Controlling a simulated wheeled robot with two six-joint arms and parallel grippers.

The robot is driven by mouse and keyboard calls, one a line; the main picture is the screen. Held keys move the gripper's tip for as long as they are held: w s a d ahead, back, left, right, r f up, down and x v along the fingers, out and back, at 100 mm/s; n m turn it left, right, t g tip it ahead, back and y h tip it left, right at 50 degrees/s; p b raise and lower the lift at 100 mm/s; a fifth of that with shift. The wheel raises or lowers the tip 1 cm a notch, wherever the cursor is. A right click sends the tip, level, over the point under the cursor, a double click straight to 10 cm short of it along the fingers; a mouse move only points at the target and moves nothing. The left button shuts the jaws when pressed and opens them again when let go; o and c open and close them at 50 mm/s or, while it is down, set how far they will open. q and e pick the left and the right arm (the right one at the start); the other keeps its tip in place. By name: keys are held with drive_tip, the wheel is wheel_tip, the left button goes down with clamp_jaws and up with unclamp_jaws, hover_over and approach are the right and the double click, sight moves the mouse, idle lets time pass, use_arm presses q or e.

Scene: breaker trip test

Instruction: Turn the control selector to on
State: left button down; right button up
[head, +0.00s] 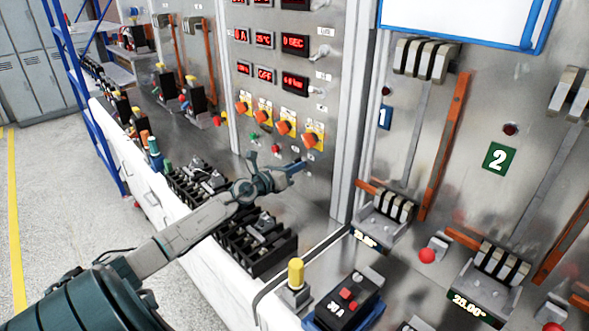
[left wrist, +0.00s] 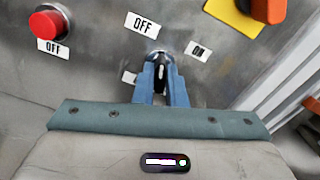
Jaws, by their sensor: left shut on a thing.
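The control selector (left wrist: 160,73) is a small black knob with a white mark on a metal collar, in the left wrist view. A tilted OFF label (left wrist: 143,25) is above it to the left, and an ON label (left wrist: 198,50) is to its right. The white mark stands almost upright in the picture; I cannot tell which label it points to. My left gripper (left wrist: 161,84) is shut on the knob, one blue finger on each side. In the head view my left gripper (head: 292,168) reaches the grey panel and hides the selector. My right gripper is in neither view.
A red button (left wrist: 48,25) with its own OFF label is left of the selector. Orange knobs on yellow plates (head: 284,128) and red displays (head: 264,74) are above. Black breaker blocks (head: 262,242) lie on the bench below my arm. A vertical panel edge (head: 350,130) stands to the right.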

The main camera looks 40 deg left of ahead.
use_arm(q)
drive_tip(key=shift+a+m+b, duration=0.1)
drive_tip(key=shift+m+b, duration=1.35)
drive_tip(key=shift+m, duration=4.85)
drive_tip(key=c, duration=1.5)
unclamp_jaws()
